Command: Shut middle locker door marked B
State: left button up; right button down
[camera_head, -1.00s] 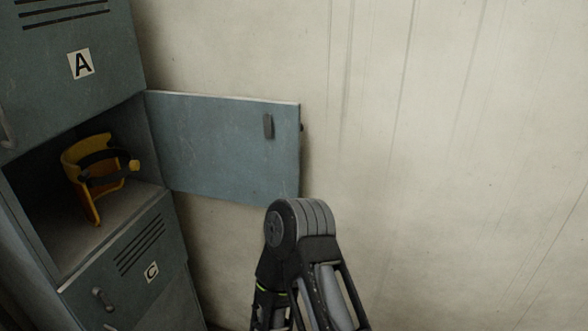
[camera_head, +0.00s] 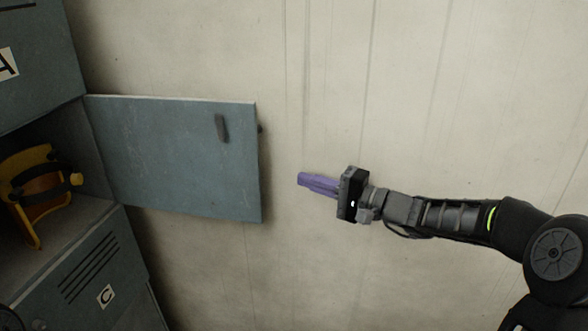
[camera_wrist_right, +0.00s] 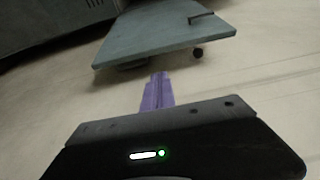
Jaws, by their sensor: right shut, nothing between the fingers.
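The middle locker door (camera_head: 170,150) is a blue-grey panel swung wide open, out to the right of its compartment. A small dark latch (camera_head: 222,128) is on its inner face; no B mark shows on this side. In the right wrist view the door (camera_wrist_right: 165,38) is ahead of the fingers. My right gripper (camera_head: 302,179) has purple fingers, shut and empty, pointing left toward the door's free edge with a gap between them. The fingers also show in the wrist view (camera_wrist_right: 158,90). My left gripper is not in view.
The open middle compartment holds a yellow object with a dark strap (camera_head: 42,192). Door A (camera_head: 35,65) above and door C (camera_head: 90,275) below are closed. A pale wall (camera_head: 420,90) runs behind; the space right of the door is free.

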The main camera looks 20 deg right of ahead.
jog(key=shift+a+f, duration=0.1)
jog(key=p+x, duration=0.2)
jog(key=x, duration=0.6)
jog(key=shift+w+a+p, duration=0.25)
jog(key=shift+a+p, duration=0.05)
jog(key=shift+p, duration=0.05)
jog(key=shift+w+a+f, duration=0.15)
jog(key=shift+w+a, duration=0.3)
jog(key=shift+w, duration=0.05)
